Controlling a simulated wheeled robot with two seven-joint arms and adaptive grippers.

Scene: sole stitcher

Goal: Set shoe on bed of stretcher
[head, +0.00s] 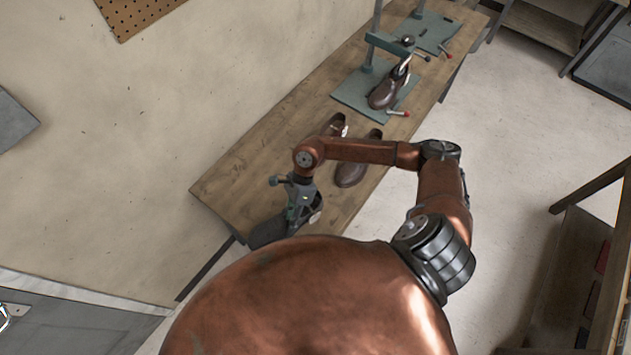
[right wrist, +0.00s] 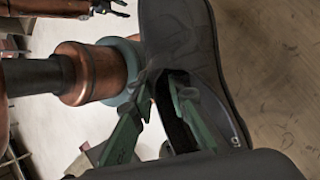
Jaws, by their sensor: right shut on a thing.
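My right gripper (head: 303,203) is low over the near end of the workbench. It is shut on a dark grey shoe (head: 266,232). In the right wrist view its green fingers (right wrist: 160,108) grip the dark shoe (right wrist: 180,35) at its opening, one finger inside it. The nearer stretcher's bed (head: 346,97) is a grey-green plate farther along the bench, with a brown shoe (head: 384,93) on it. A farther stretcher's bed (head: 432,32) shows at the back. My left gripper (right wrist: 112,8) seems to show small at the top of the right wrist view; its jaws are unclear.
Two brown shoes, one behind (head: 336,124) and one in front (head: 350,174), stand on the wooden workbench (head: 235,178) between my gripper and the nearer stretcher. My right arm passes over them. A wall runs along the bench's left side.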

